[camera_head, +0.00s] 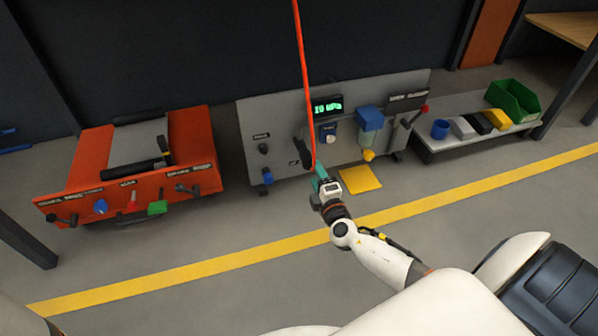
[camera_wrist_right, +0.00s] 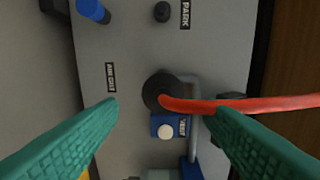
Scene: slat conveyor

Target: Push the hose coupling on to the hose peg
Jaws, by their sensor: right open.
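A grey upright panel (camera_head: 283,118) stands ahead. A red hose (camera_head: 302,70) hangs from above and ends at the panel. In the right wrist view the hose (camera_wrist_right: 260,102) runs in from the right to a round black part (camera_wrist_right: 153,88). I cannot tell whether that part is the hose coupling or a fitting behind it. A black peg (camera_wrist_right: 162,11) sits by the PARK label; it also shows left of the hose in the head view (camera_head: 263,149). My right gripper (camera_head: 319,174) is open. Its teal fingers (camera_wrist_right: 166,108) lie either side of the hose end, not closed on it. My left gripper is out of view.
The panel carries a green display (camera_head: 327,105), a blue-topped unit (camera_head: 370,119), a red-tipped lever (camera_head: 422,110) and a blue part (camera_head: 267,177). An orange console (camera_head: 190,140) stands left. A low shelf (camera_head: 460,143) with bins stands right.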

